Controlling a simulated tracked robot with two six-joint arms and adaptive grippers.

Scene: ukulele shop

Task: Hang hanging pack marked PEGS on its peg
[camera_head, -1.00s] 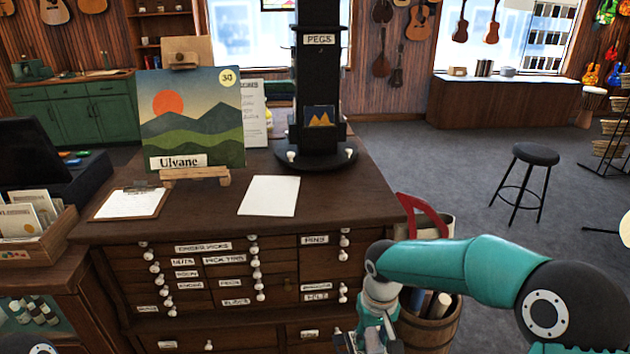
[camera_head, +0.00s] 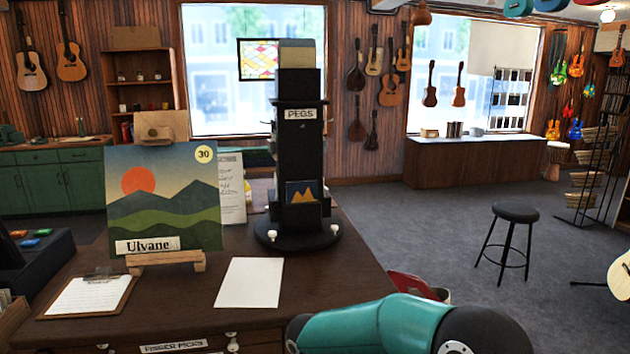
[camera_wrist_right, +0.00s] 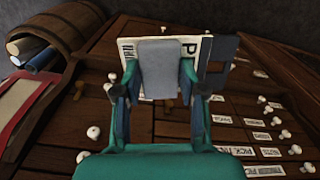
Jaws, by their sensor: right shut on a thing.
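A black display stand (camera_head: 298,150) stands on the wooden cabinet, with a white label reading PEGS (camera_head: 300,113) near its top. A small picture of orange mountains (camera_head: 303,192) shows low on the stand. In the right wrist view, my right gripper (camera_wrist_right: 160,88) is shut on a flat pack (camera_wrist_right: 190,48) with white card, partly visible print beginning with P, and a dark blue edge. A grey part of the gripper hides its middle. The pack is in front of the cabinet drawers. In the head view only my right arm shows, at the bottom; its gripper is out of frame. My left gripper is not in view.
The cabinet top (camera_head: 330,285) holds an easel picture marked Ulvane (camera_head: 163,200), a clipboard (camera_head: 88,295) and a white sheet (camera_head: 249,283). A barrel (camera_wrist_right: 62,35) stands beside the drawers. A black stool (camera_head: 514,213) stands on open carpet at right.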

